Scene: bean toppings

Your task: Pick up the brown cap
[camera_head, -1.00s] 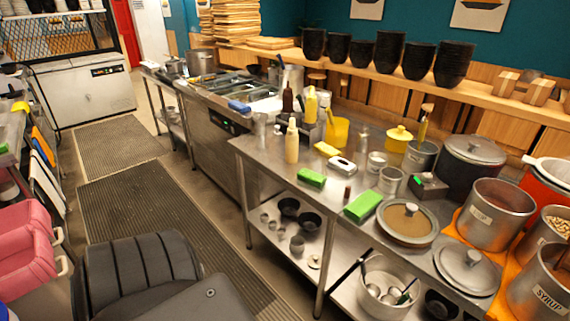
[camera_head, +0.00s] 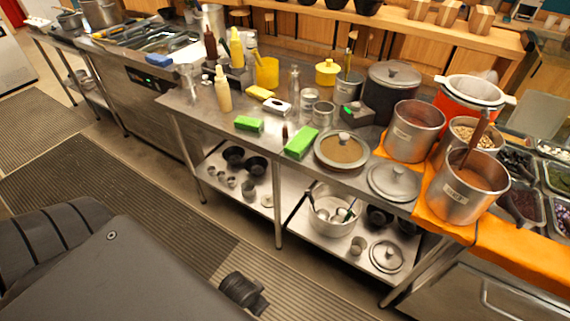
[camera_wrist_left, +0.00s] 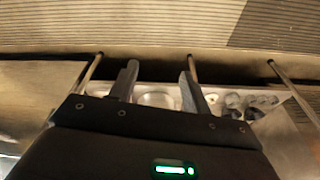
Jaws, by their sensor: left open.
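A round lid with a brown top, a pale rim and a metal knob (camera_head: 341,149) lies on the steel counter (camera_head: 205,105) in the head view. A small dark brown bottle-like item (camera_head: 284,133) stands left of it, too small to make out clearly. My left gripper (camera_wrist_left: 159,70) shows in the left wrist view with its two fingers apart and nothing between them. Beyond the fingers are a lower shelf with pans and the floor.
A green block (camera_head: 301,143) lies just left of the brown lid, and a grey metal lid (camera_head: 394,181) lies to its right. Metal pots (camera_head: 414,131) crowd the counter's right end above an orange cloth (camera_head: 520,256). The floor mat (camera_head: 100,185) is clear.

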